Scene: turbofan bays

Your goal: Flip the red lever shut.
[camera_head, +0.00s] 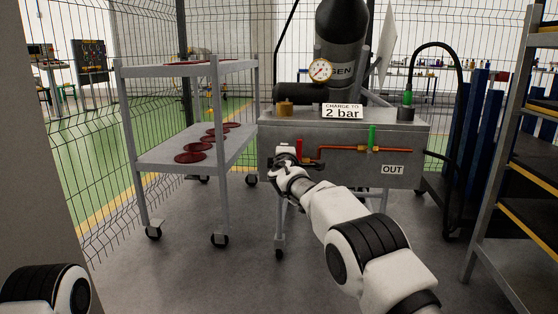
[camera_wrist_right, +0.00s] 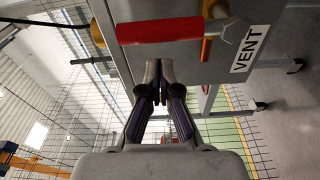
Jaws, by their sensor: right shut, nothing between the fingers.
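The red lever (camera_head: 299,148) stands upright at the left end of the orange pipe on the front of the grey cart. In the right wrist view the red lever (camera_wrist_right: 160,30) lies across the top, its right end at a brass valve (camera_wrist_right: 222,30) by the VENT label. My right gripper (camera_head: 284,162) is beside the lever, at its left in the head view. In the wrist view the right gripper (camera_wrist_right: 158,72) is shut and empty, its tips close to the lever; I cannot tell whether they touch. My left gripper is out of view.
A green lever (camera_head: 371,137) stands upright on the same pipe (camera_head: 337,149), near the OUT label. A pressure gauge (camera_head: 320,70) and dark cylinder (camera_head: 341,35) are above. A shelf trolley (camera_head: 150,152) with red discs stands left, and a rack (camera_head: 500,150) stands right.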

